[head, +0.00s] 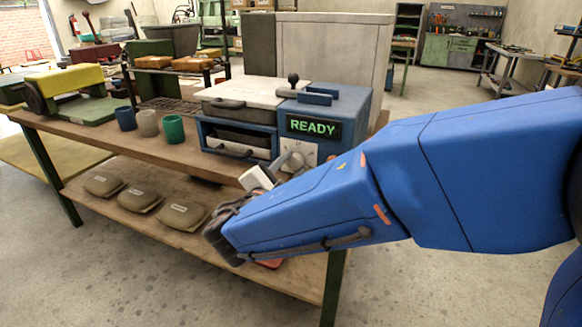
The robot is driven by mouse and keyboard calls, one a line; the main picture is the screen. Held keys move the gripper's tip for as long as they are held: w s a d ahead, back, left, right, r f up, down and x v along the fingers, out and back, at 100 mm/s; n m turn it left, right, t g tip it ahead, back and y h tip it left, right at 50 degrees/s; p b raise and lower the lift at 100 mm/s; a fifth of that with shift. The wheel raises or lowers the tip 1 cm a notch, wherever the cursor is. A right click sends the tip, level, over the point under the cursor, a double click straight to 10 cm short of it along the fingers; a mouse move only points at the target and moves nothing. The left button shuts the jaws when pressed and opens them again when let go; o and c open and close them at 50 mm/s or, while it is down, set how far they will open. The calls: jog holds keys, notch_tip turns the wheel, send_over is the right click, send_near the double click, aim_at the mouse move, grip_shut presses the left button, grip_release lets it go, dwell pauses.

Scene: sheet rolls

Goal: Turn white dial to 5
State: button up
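The white dial (295,160) sits on a pale panel at the front right of a blue machine (352,113), below a lit screen (313,127) reading "READY". My gripper (266,174) is at the end of my blue arm, in front of the machine and just to the lower left of the dial. Its pale fingers partly cover the panel. I cannot tell whether they touch the dial or how far apart they are. The dial's pointer and the numbers around it are too small to read.
The machine stands on a wooden bench (75,131) with three cups (148,123) to its left. Several tan bags (182,216) lie on the lower shelf. A yellow and green device (72,82) is at the bench's far left. The concrete floor in front is clear.

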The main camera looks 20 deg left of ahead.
jog(key=o, duration=0.3)
jog(key=shift+s, duration=0.15)
jog(key=s+a, duration=0.1)
jog(key=s, duration=1.6)
jog(key=shift+a, duration=0.15)
jog(key=w+d+f+m+g+h, duration=0.1)
jog(key=w+d+m+g+h, duration=0.2)
jog(key=d, duration=0.8)
jog(key=w+d+f+m+g+h, duration=0.1)
jog(key=w+d+f+m+g, duration=0.2)
jog(key=d, duration=0.7)
jog(key=w+d+m+g+h, duration=0.25)
jog(key=w+d, duration=0.25)
jog(key=d, duration=0.6)
jog(key=s+d+f+m+g+y, duration=0.1)
jog(key=s+d+f+m+g, duration=0.15)
jog(key=d, duration=0.35)
jog(key=s+d+f+m+g+y, duration=0.1)
jog(key=s+d+m+g+y, duration=0.2)
jog(key=d, duration=0.4)
jog(key=s+d+f+m+y, duration=0.2)
jog(key=s+d+m+y, duration=0.2)
jog(key=s+m, duration=0.5)
jog(key=shift+s+d+m+t, duration=0.2)
jog(key=shift+d+m+t, duration=0.2)
jog(key=shift+d+m, duration=0.8)
